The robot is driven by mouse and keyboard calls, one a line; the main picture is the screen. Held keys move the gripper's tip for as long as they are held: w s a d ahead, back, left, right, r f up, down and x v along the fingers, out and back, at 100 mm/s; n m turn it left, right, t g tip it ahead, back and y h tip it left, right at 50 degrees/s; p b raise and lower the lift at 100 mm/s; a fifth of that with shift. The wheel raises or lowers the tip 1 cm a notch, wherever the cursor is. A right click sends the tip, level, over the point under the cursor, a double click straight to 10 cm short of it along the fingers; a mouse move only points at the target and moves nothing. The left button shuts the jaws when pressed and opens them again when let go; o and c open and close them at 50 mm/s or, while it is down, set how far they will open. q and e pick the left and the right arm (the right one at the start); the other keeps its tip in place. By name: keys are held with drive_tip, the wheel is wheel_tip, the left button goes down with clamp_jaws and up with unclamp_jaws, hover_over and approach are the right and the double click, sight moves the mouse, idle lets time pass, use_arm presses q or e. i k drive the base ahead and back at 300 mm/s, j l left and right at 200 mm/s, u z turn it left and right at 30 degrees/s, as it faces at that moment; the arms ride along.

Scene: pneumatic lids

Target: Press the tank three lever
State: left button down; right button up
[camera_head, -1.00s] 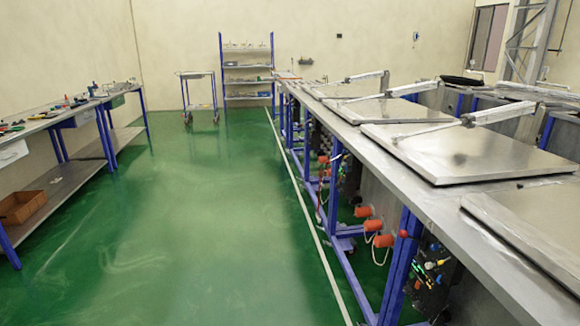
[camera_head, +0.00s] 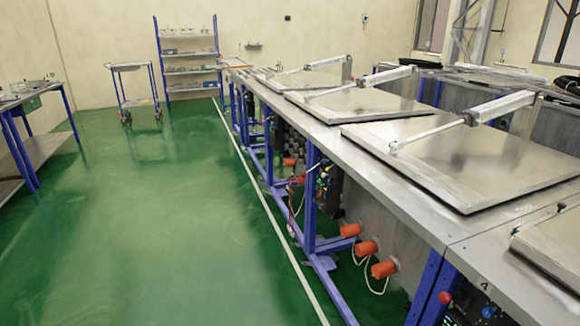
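A row of tanks with closed flat metal lids runs along the right side. The nearest full lid (camera_head: 465,155) carries a pneumatic cylinder arm (camera_head: 460,121). Behind it are a second lid (camera_head: 358,102) and a farther lid (camera_head: 300,80), each with a similar arm. Part of another lid (camera_head: 555,240) shows at the right edge. A red knob (camera_head: 445,297) and small coloured controls (camera_head: 487,312) sit below the counter edge at the bottom right. I cannot tell which control is the tank three lever. Neither gripper is in view.
The green floor (camera_head: 150,220) is clear on the left and centre, with a white line beside the tanks. Orange-capped fittings (camera_head: 367,248) stick out below the counter. A trolley (camera_head: 133,90), a shelf rack (camera_head: 190,60) and a workbench (camera_head: 30,125) stand farther off.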

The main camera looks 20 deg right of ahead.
sight(303, 174)
drive_tip(key=i+j+z, duration=0.1)
drive_tip(key=i+z, duration=0.4)
drive_tip(key=i+j+z, duration=0.25)
drive_tip(key=z, duration=0.25)
drive_tip(key=i+j+z, duration=0.35)
drive_tip(key=z, duration=0.15)
drive_tip(key=i+j+z, duration=0.25)
drive_tip(key=j+z, duration=0.2)
drive_tip(key=j, duration=0.2)
drive_tip(key=i+j+z, duration=0.1)
drive_tip(key=j+z, duration=0.15)
drive_tip(key=j, duration=0.15)
